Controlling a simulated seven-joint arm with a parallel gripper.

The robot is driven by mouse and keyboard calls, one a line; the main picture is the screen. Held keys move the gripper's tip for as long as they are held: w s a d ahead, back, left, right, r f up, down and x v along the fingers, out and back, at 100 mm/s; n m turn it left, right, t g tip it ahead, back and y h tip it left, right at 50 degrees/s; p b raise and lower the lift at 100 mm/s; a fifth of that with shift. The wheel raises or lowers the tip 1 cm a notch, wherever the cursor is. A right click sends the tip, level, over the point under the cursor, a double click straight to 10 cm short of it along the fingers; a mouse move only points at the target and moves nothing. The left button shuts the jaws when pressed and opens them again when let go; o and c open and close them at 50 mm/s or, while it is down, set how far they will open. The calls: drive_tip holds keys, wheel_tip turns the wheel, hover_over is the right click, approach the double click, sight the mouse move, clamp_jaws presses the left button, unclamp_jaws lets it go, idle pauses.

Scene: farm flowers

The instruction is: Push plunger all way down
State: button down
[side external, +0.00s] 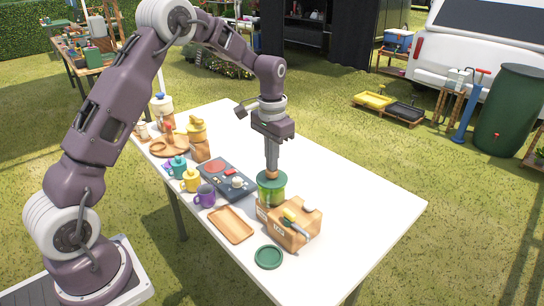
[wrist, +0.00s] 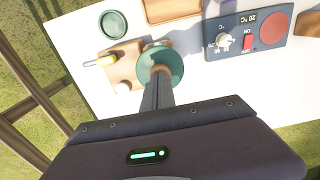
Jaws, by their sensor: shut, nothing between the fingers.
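The press (side external: 270,190) is a green see-through jar with a green and tan top, standing upright on the white table beside a wooden box. Its round green lid (wrist: 175,62) shows in the wrist view, with the tan plunger knob (wrist: 160,69) near its middle. My gripper (side external: 271,170) points straight down, its fingers shut with nothing between them. The fingertips are right at the plunger top and look to be touching it. In the wrist view the fingers (wrist: 158,76) cover part of the knob and lid. The plunger rod is not visible, so I cannot tell its exact depth.
The wooden box (side external: 291,236) holding utensils, a green saucer (side external: 268,257) and a wooden tray (side external: 231,224) are close by. A dark hot plate (side external: 225,178) and several mugs stand to the left. The table's right side (side external: 345,195) is clear.

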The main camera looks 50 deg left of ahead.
drive_tip(key=shift+r, duration=2.8)
drive_tip(key=shift+r, duration=3)
drive_tip(key=s+d+r+t, duration=0.1)
drive_tip(key=s+d+r, duration=0.2)
drive_tip(key=s+r, duration=0.35)
drive_tip(key=s+d+r+t, duration=0.2)
drive_tip(key=s+d+r, duration=0.15)
drive_tip(key=s, duration=0.55)
drive_tip(key=s+d+f+t, duration=0.1)
drive_tip(key=s+d+f, duration=0.1)
drive_tip(key=s, duration=0.5)
drive_tip(key=s+d+f+t, duration=0.1)
drive_tip(key=s+f, duration=0.2)
drive_tip(key=s, duration=0.5)
drive_tip(key=shift+s+d+f+t, duration=0.15)
drive_tip(key=shift+s+d+t, duration=0.05)
drive_tip(key=shift+d+t, duration=0.15)
